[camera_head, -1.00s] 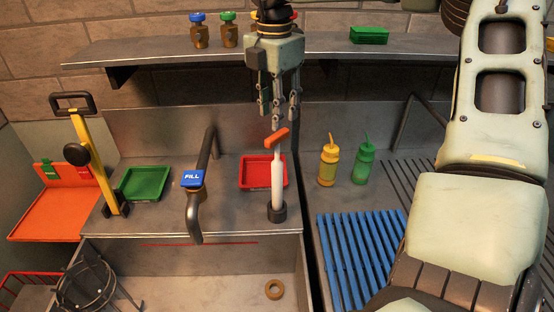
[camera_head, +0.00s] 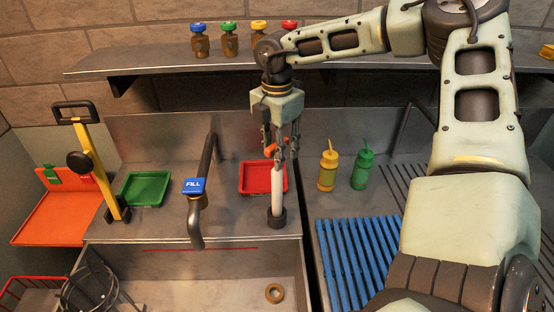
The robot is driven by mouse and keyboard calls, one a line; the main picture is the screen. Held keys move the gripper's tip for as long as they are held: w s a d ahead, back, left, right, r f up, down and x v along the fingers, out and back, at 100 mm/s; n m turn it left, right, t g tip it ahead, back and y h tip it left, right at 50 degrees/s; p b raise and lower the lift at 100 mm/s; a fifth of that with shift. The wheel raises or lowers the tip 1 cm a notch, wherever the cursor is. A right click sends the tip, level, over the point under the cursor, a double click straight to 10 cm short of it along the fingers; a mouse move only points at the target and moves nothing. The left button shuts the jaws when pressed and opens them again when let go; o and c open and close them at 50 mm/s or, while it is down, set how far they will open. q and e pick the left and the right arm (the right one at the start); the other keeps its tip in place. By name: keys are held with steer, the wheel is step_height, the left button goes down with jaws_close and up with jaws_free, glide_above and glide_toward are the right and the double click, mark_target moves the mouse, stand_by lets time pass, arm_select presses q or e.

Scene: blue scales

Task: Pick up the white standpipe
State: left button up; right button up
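The white standpipe (camera_head: 277,195) stands upright in a dark round base on the grey counter, in front of the red tray. Its orange cross handle (camera_head: 269,150) is partly hidden by my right gripper (camera_head: 281,150). That gripper points down from above, its fingers spread apart around the top of the standpipe. I cannot tell whether any finger touches the handle. My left gripper is not in view.
The red tray (camera_head: 256,178) is just behind the standpipe. A curved tap with a blue FILL label (camera_head: 193,186) stands to the left. Yellow (camera_head: 327,171) and green (camera_head: 362,169) bottles stand to the right. A shelf (camera_head: 180,61) with several valves runs behind.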

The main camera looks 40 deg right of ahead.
steer(key=shift+c, duration=0.5)
jaws_close()
steer(key=shift+r, duration=0.1)
